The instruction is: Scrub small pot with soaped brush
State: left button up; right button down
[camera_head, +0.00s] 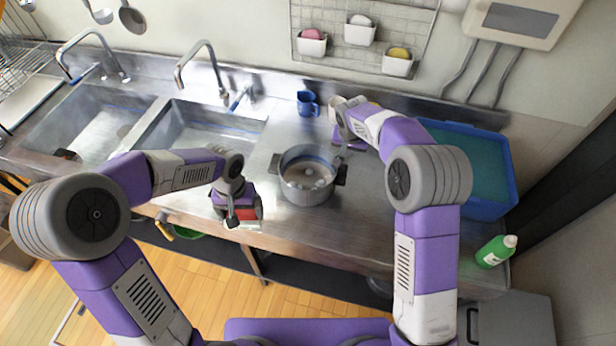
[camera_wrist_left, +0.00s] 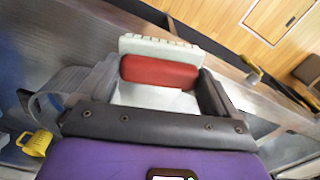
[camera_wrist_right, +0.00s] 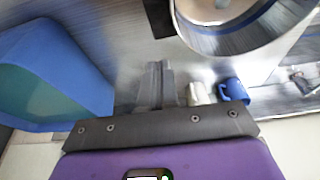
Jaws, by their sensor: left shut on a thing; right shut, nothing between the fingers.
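The small grey pot (camera_head: 321,192) stands on the steel counter right of the sinks, with whitish round spots on its inside floor. It also shows in the right wrist view (camera_wrist_right: 240,40). My left gripper (camera_head: 238,208) is left of the pot near the counter's front edge, apart from it. It is shut on a brush with a red body (camera_wrist_left: 160,72) and a pale bristle side (camera_wrist_left: 170,46). My right gripper (camera_wrist_right: 157,88) is shut and empty, behind and right of the pot, apart from it. Its fingers also show in the head view (camera_head: 338,147).
A blue mug (camera_head: 307,104) and a pale cup (camera_wrist_right: 197,94) stand behind the pot. A blue tub (camera_head: 487,209) fills the right of the counter. A green bottle (camera_head: 492,254) stands at the right front. Two sinks (camera_head: 185,125) lie left; a yellow mug (camera_wrist_left: 37,143) shows too.

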aim_at(346, 166)
pick_arm(q)
jog(key=shift+s+f+b, duration=0.2)
jog(key=shift+f+b, duration=0.1)
jog(key=shift+f, duration=0.1)
pick_arm(e)
jog(key=shift+s+f, duration=0.2)
jog(key=shift+f, duration=0.45)
pick_arm(q)
jog(key=shift+w+f+b, duration=0.15)
jog(key=shift+f+b, duration=0.65)
jog(key=shift+f, duration=0.05)
pick_arm(e)
jog(key=shift+s+x, duration=0.2)
jog(key=shift+x, duration=1.15)
jog(key=shift+a, duration=0.1)
pick_arm(q)
jog(key=shift+r, duration=0.1)
jog(key=shift+f+b, duration=0.75)
jog(key=shift+f, duration=0.1)
pick_arm(e)
jog(key=shift+f, duration=1.05)
pick_arm(q)
jog(key=shift+r, duration=0.1)
pick_arm(e)
jog(key=shift+r, duration=0.1)
pick_arm(q)
jog(key=shift+r+p, duration=1.9)
jog(key=shift+p, duration=0.1)
pick_arm(e)
jog(key=shift+r, duration=3)
